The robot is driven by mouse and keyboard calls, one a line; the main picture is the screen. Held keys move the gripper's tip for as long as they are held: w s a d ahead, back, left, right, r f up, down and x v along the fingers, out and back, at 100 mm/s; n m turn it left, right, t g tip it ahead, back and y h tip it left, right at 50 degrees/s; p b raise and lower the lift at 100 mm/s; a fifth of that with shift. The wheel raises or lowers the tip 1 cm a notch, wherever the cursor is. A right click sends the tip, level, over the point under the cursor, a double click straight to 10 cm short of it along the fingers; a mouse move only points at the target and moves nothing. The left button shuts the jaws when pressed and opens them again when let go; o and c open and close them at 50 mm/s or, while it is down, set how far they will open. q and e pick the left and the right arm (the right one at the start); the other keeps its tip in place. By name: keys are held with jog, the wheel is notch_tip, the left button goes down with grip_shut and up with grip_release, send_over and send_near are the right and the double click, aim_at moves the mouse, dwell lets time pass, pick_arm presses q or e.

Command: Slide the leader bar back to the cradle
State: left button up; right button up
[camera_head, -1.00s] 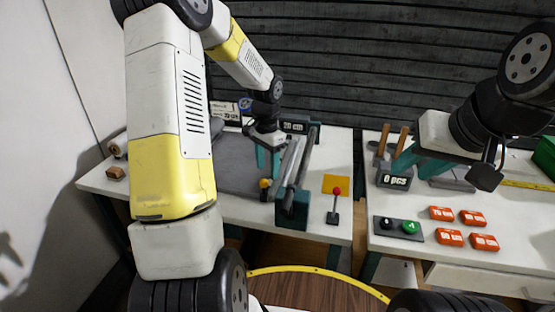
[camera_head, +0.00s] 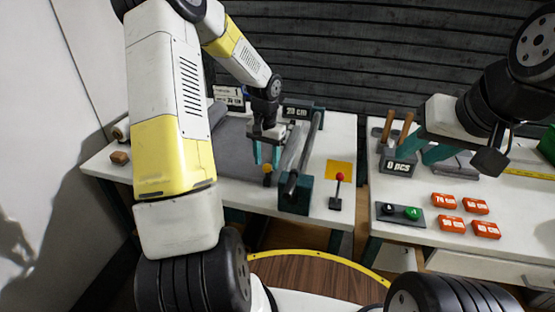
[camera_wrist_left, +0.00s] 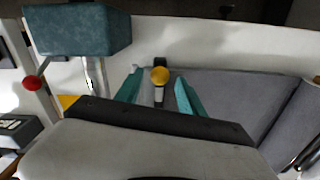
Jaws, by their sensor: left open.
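A yellow knob (camera_head: 267,169) on a short dark post stands at the front edge of the grey sheet (camera_head: 235,160). I take it for the leader bar's handle; the bar itself and the cradle I cannot clearly tell. My left gripper (camera_head: 267,154) is open, pointing down just behind and above the knob. In the left wrist view the knob (camera_wrist_left: 159,75) shows between the teal fingertips, which do not visibly grip it. My right gripper (camera_head: 419,154) is open and empty over the right table, near the "0 PCS" counter (camera_head: 397,166).
A long rail with a teal end block (camera_head: 295,194) lies right of the sheet, by the "20 cm" display (camera_head: 297,112). A red-knobbed lever (camera_head: 338,191) stands in front of a yellow square (camera_head: 340,169). Orange tags (camera_head: 453,224) and a button panel (camera_head: 399,214) lie on the right table.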

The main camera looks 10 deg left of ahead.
aim_at(267, 174)
pick_arm(q)
notch_tip(267, 174, down, 6)
grip_shut()
dwell(0.5)
dwell(1.1)
